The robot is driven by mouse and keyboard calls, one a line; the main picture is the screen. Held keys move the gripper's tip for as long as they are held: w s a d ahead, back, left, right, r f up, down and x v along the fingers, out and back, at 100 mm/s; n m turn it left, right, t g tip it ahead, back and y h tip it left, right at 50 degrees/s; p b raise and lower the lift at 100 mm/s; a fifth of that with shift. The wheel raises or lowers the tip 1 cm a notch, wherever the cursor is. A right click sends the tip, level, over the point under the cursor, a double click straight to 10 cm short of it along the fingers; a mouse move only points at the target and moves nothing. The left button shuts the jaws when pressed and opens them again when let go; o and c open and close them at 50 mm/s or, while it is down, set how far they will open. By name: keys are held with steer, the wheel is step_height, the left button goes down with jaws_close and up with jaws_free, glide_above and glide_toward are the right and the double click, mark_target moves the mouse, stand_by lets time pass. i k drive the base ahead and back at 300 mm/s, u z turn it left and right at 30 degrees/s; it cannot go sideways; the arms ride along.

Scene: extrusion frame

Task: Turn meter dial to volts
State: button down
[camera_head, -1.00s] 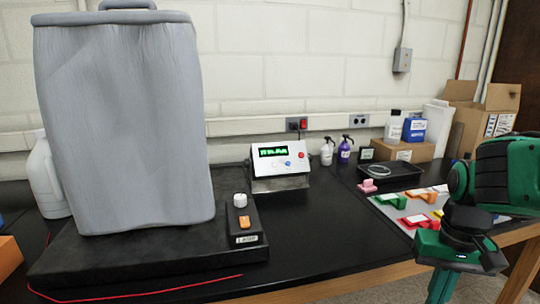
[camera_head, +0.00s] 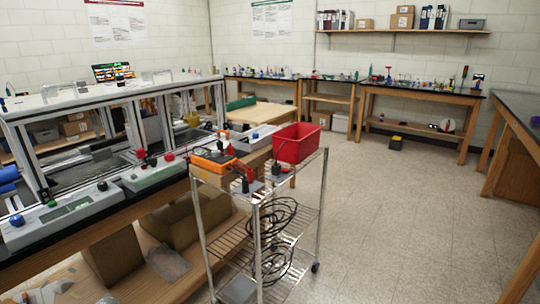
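An orange box-shaped device (camera_head: 213,159), which looks like a meter, lies on the top shelf of a wire cart (camera_head: 262,225). Its face is too small to read, and I cannot make out a dial or where one points. Red and black pieces, perhaps leads or probes, lie at its right. My gripper is not in view.
A red bin (camera_head: 297,143) stands on the cart's top shelf, with coiled black cables (camera_head: 275,235) below. An extrusion frame (camera_head: 110,110) stands on a bench at left. Small control boxes (camera_head: 70,212) line its front. Open tiled floor (camera_head: 385,215) lies right of the cart.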

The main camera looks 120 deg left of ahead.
mark_target(216, 153)
steer(key=u, duration=4)
steer(key=k, duration=0.8)
steer(key=i, duration=0.8)
steer(key=z, duration=0.1)
